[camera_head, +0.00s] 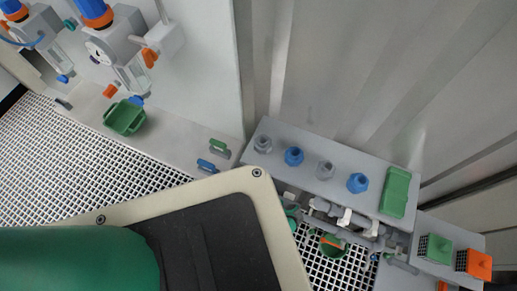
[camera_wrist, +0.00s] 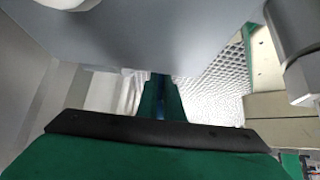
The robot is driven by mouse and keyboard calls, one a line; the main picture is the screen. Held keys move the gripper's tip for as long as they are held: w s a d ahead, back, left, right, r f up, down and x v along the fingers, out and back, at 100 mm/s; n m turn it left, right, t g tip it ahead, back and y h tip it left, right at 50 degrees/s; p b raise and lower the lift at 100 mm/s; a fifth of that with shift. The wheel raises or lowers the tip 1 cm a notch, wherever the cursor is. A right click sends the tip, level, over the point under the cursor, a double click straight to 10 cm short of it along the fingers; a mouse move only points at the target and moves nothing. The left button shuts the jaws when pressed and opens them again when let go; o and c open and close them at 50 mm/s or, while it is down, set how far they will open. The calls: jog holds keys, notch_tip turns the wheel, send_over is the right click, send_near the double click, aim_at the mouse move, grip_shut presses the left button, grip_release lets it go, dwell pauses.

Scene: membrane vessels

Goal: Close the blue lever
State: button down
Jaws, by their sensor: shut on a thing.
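In the wrist view my gripper (camera_wrist: 160,97) reaches away from the dark palm bar, its green fingers close together. A narrow dark-blue strip shows between them, which looks like the blue lever (camera_wrist: 160,88); the fingers hide most of it, so its angle cannot be told. My gripper is shut on it. A large smooth grey body is close above and in front of the fingers. In the head view I cannot pick out my gripper for sure. A blue handle (camera_head: 207,166) lies on the grey ledge there, apart from my arm.
A grey bench (camera_head: 320,150) carries blue and grey hex fittings and a green tray (camera_head: 395,192). Pipes and valves crowd its front. A grey cylinder (camera_wrist: 300,50) stands close at right in the wrist view. White grating floor (camera_head: 60,160) is open at left.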

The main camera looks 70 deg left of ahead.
jog(key=shift+w+d, duration=0.15)
jog(key=shift+w, duration=0.1)
dwell(0.4)
jog(key=c, duration=1.9)
grip_release()
jog(key=v, duration=1)
jog(key=shift+w+d, duration=0.35)
jog(key=shift+w, duration=0.1)
